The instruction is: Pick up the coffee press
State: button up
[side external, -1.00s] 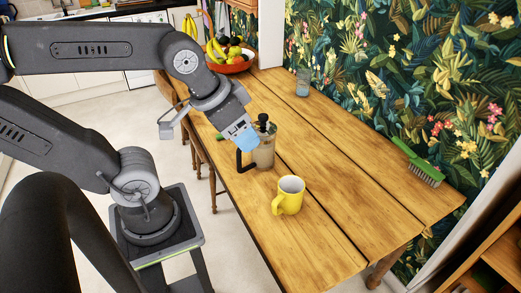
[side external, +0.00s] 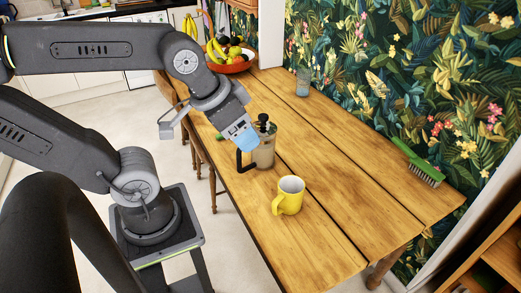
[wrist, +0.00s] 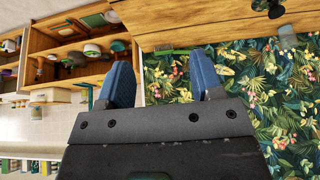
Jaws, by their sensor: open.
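The coffee press (side external: 265,152) stands upright on the wooden table, with a clear body, a black knob on top and a black handle on its left side. My gripper (side external: 243,139) is at the upper left of the press, its blue fingertips overlapping the press in the side view. Whether they touch it I cannot tell. In the wrist view my gripper (wrist: 161,82) has its two blue fingers spread apart with nothing between them. A dark knob-like thing (wrist: 268,8) shows at the top edge there; I cannot tell if it is the press.
A yellow mug (side external: 289,196) stands in front of the press. A green brush (side external: 420,165) lies by the leafy wall, and a glass (side external: 303,82) stands farther back. A fruit bowl (side external: 236,65) is at the far end. The table's right half is mostly clear.

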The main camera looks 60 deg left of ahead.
jog(key=shift+c, duration=0.8)
jog(key=m+g+y, duration=1)
jog(key=m+y, duration=0.3)
jog(key=m, duration=0.1)
send_over(241, 165)
jog(key=w+d, duration=0.1)
jog(key=d, duration=0.2)
notch_tip(241, 165, down, 22)
jog(key=f, duration=0.6)
jog(key=shift+w+d, duration=0.15)
jog(key=shift+d, duration=0.05)
jog(key=shift+a+f, duration=0.15)
jog(key=shift+f, duration=0.25)
jog(key=x, duration=0.4)
jog(key=shift+s+a+f, duration=0.1)
jog(key=shift+s+a, duration=0.1)
jog(key=shift+a, duration=0.1)
